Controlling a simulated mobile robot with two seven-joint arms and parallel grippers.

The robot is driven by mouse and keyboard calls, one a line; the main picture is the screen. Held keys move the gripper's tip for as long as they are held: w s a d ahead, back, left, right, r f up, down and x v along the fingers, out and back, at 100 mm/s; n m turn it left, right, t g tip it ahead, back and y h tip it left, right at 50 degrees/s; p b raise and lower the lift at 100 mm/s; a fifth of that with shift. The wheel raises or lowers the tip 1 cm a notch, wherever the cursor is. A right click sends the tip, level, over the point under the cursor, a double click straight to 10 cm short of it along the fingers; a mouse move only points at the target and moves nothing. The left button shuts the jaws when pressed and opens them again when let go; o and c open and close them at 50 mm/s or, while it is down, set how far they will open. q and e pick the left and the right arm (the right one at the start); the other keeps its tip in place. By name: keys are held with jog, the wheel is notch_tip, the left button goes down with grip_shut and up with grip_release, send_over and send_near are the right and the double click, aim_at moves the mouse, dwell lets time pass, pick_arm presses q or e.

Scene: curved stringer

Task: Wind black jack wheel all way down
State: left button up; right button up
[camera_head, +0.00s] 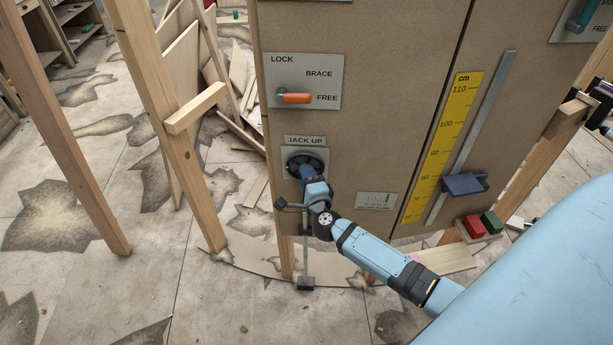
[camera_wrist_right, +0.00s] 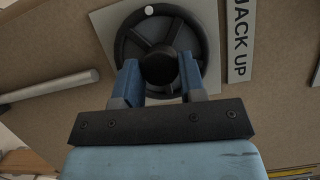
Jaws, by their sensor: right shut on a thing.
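The black jack wheel (camera_head: 304,163) is mounted on the brown panel below the "JACK UP" label. In the right wrist view the wheel (camera_wrist_right: 190,40) shows its spokes, a dark round hub and a small white dot on its rim at the top. My right gripper (camera_head: 307,180) is at the wheel, its arm coming from the lower right. Its two blue fingers (camera_wrist_right: 160,78) are shut on the wheel's hub, one on each side. The gripper covers the wheel's lower part in the head view. My left gripper is not in view.
An orange lever (camera_head: 297,98) points to "FREE" above the wheel. A yellow cm scale (camera_head: 442,145) with a dark blue slider (camera_head: 465,185) is at the right. Red (camera_head: 473,227) and green (camera_head: 491,222) blocks sit below it. Wooden posts (camera_head: 165,110) stand at the left.

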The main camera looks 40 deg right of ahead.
jog(key=o, duration=0.9)
jog(key=shift+s, duration=0.1)
jog(key=v, duration=1.3)
jog(key=shift+s+a, duration=0.1)
jog(key=shift+s, duration=0.25)
